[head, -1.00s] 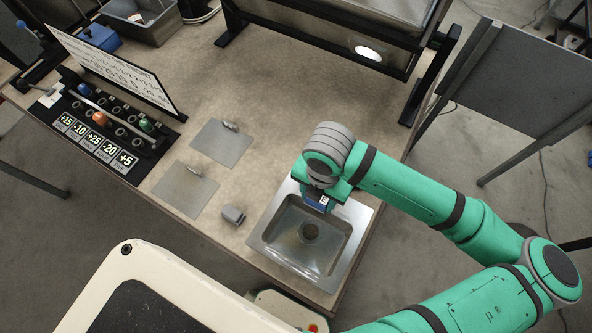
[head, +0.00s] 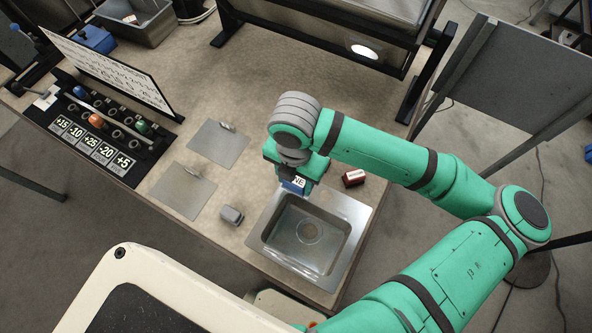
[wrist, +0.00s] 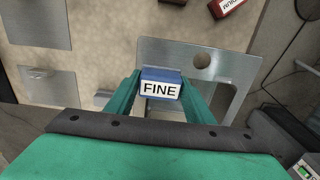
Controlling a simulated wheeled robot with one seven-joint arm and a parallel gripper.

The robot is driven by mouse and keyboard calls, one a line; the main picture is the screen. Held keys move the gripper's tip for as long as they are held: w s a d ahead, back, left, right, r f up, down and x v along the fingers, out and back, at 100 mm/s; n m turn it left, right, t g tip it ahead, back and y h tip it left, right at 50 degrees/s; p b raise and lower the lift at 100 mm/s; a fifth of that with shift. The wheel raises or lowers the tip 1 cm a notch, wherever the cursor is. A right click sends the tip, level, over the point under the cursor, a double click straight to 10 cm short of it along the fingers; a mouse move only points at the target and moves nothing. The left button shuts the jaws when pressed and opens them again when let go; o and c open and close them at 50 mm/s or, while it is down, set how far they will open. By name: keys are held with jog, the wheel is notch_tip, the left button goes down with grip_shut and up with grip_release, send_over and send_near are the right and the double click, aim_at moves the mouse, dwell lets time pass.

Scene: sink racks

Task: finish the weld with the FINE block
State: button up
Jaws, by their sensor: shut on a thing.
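My gripper (wrist: 160,92) is shut on the blue FINE block (wrist: 160,84), whose white label faces the wrist camera. In the head view the FINE block (head: 294,186) hangs below my gripper (head: 292,180), over the upper left edge of the steel sink (head: 345,205). The sink has a square basin with a round drain. In the wrist view the sink's flange and a round hole (wrist: 202,61) show behind the block. The weld itself cannot be made out.
A red labelled block (head: 353,178) lies beyond the sink's far edge. A small grey block (head: 231,215) sits left of the sink. Two metal plates (head: 218,143) (head: 182,190) lie further left. A rack with numbered labels (head: 95,145) stands at far left. The table's middle is clear.

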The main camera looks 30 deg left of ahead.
jog(key=shift+r, duration=2.2)
jog(key=shift+f, duration=0.15)
jog(key=shift+w+f, duration=0.1)
jog(key=shift+f, duration=0.05)
